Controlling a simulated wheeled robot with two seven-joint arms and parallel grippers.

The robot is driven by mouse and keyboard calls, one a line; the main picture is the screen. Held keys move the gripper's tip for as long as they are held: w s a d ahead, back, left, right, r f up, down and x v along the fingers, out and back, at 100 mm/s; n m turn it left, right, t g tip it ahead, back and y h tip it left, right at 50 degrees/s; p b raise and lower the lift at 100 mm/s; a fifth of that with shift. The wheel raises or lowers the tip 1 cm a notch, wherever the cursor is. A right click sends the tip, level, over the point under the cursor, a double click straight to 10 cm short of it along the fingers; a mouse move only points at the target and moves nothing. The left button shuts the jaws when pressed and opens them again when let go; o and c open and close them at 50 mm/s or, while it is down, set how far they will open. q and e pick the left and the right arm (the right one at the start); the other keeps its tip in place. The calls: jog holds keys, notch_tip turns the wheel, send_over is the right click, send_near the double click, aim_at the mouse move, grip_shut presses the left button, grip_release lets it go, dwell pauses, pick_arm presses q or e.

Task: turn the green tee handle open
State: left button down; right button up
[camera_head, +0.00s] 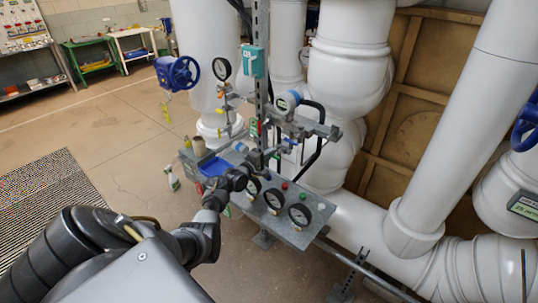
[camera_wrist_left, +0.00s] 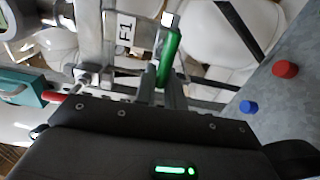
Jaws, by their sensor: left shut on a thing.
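The green tee handle (camera_wrist_left: 168,58) shows in the left wrist view as a green bar, tilted in the picture, beside a metal fitting. My left gripper (camera_wrist_left: 163,84) is shut on the handle, its fingers on either side of the bar's lower end. In the head view my left arm comes in from the lower left, and my left gripper (camera_head: 256,160) is at the pipework above the gauge panel. The gripper hides the handle there, so I cannot tell its angle from that view. My right gripper is not in view.
A grey panel (camera_head: 285,229) with several round gauges and coloured buttons lies just below the gripper. A steel post (camera_head: 262,30) and a teal box (camera_head: 253,62) stand close behind. Large white pipes (camera_head: 352,60) fill the right. Floor (camera_head: 120,125) is open at left.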

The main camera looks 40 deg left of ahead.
pick_arm(q)
jog(key=c, duration=1.5)
grip_release()
jog(key=s, duration=1.1)
jog(key=shift+d+b, duration=0.1)
jog(key=shift+b, duration=0.25)
jog(key=shift+f, duration=0.1)
